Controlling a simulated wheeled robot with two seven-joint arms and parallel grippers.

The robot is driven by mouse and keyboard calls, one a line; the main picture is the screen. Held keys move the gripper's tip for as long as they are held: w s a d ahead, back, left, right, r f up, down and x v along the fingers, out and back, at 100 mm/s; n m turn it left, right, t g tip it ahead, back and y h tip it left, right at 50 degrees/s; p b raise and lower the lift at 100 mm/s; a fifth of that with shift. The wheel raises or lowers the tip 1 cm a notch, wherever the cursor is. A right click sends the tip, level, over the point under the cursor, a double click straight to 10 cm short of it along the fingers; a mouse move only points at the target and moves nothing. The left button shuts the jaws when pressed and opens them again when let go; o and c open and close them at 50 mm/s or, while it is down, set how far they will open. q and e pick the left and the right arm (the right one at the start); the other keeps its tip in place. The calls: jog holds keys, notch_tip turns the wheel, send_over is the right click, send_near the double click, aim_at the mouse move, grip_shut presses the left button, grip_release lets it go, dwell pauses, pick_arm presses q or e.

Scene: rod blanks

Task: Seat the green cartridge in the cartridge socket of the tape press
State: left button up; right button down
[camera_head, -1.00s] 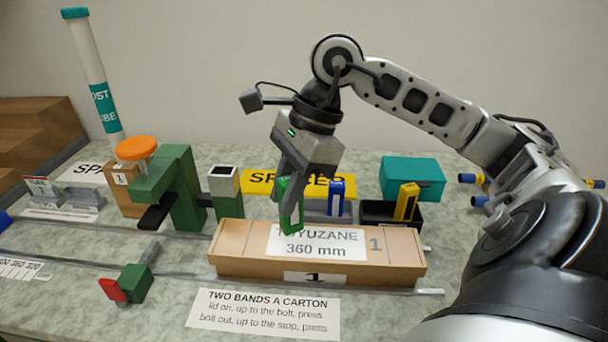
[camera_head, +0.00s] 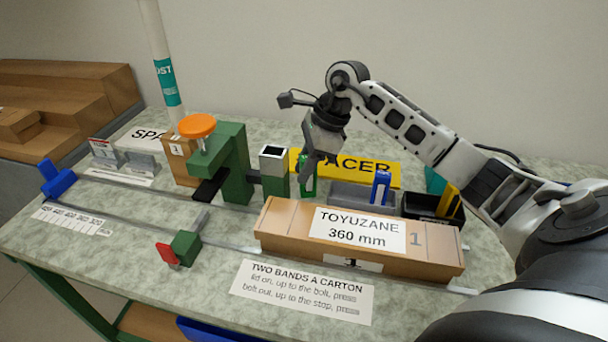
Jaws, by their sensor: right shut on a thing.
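The green cartridge (camera_head: 308,182) is an upright frame-like piece. My right gripper (camera_head: 313,167) is shut on its upper part, and the fingers hide some of it. The cartridge is just right of the tape press (camera_head: 235,165), a green body with an orange knob (camera_head: 198,126). On the press's right side is a green post with a silver, dark-mouthed box on top, which looks like the cartridge socket (camera_head: 273,153). The cartridge is beside this box, lower than its mouth; I cannot tell whether they touch. My left gripper is not in view.
A long carton (camera_head: 290,228) marked TOYUZANE 360 mm lies in front. Behind it, a blue cartridge (camera_head: 381,188) stands in a grey bin and a yellow one (camera_head: 449,200) in a black bin. A red-tipped green stop (camera_head: 184,248) is at front left.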

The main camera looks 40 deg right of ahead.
jog(key=shift+w+f, duration=0.4)
jog(key=shift+f, duration=0.05)
notch_tip(320, 180, down, 2)
jog(key=shift+f+p, duration=0.25)
jog(key=shift+p, duration=0.1)
jog(key=shift+d+f, duration=0.1)
jog(key=shift+f, duration=0.15)
jog(key=shift+f, duration=0.1)
jog(key=shift+f+b, duration=0.15)
jog(key=shift+b, duration=0.15)
jog(key=c, duration=1.3)
grip_release()
jog(key=shift+o, duration=0.2)
